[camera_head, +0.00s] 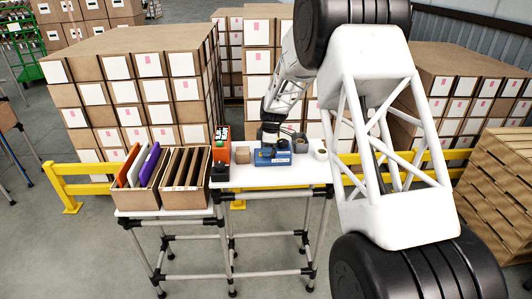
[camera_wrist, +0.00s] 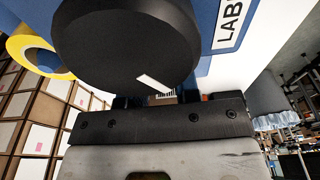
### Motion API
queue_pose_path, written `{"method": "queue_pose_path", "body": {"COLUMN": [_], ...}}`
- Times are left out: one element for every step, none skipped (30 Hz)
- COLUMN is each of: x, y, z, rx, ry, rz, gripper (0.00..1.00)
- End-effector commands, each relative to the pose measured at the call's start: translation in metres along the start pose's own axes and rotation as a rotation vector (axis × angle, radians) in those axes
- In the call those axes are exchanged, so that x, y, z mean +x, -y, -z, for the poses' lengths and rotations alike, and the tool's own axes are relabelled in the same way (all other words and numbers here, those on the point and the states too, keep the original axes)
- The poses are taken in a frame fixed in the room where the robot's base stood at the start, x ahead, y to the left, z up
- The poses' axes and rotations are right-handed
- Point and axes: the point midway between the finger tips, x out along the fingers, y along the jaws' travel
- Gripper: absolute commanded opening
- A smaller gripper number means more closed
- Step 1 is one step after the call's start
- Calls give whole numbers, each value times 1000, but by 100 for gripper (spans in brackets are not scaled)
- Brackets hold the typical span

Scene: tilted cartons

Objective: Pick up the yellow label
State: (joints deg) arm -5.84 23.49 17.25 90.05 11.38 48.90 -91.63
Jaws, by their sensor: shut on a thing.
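A yellow ring-shaped roll with a blue inner ring, which looks like the yellow label (camera_wrist: 32,54), shows at the left of the wrist view, partly hidden behind a black round object (camera_wrist: 125,45). The black round object, with a white strip, lies right in front of my gripper (camera_wrist: 162,98), between its short fingers. My gripper appears shut on it; the contact is mostly hidden. A blue box (camera_wrist: 210,25) with a white "LAB" sign is just behind. In the head view my gripper (camera_head: 270,139) is over the blue box (camera_head: 272,158); the yellow label is not clear there.
The white table (camera_head: 255,177) also holds an orange-red item (camera_head: 221,140), a small brown box (camera_head: 242,155), a grey cup (camera_head: 300,143) and a white roll (camera_head: 320,150). Stacked cartons (camera_head: 135,70) and yellow rails (camera_head: 78,188) stand behind.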

Motion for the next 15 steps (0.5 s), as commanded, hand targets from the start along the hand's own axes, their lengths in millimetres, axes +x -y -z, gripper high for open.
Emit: {"method": "queue_pose_path", "body": {"x": [0,-1,-1,-2,-3,-4,-6,-8,-11,-13,-16,-20,-24,-28,-33], "y": [0,0,0,0,0,0,0,0,0,0,0,0,0,0,0], "z": [0,0,0,0,0,1,1,1,2,2,2,3,4,4,5], "rx": [0,0,0,0,0,0,0,0,0,0,0,-1,-1,-1,-1], "ry": [0,0,0,0,0,0,0,0,0,0,0,0,0,0,0], "rz": [0,0,0,0,0,0,-1,-1,-1,-2,-2,-3,-3,-2,-2], "gripper": [13,13,13,13,13,13,13,13,13,13,13,13,13,13,13]}}
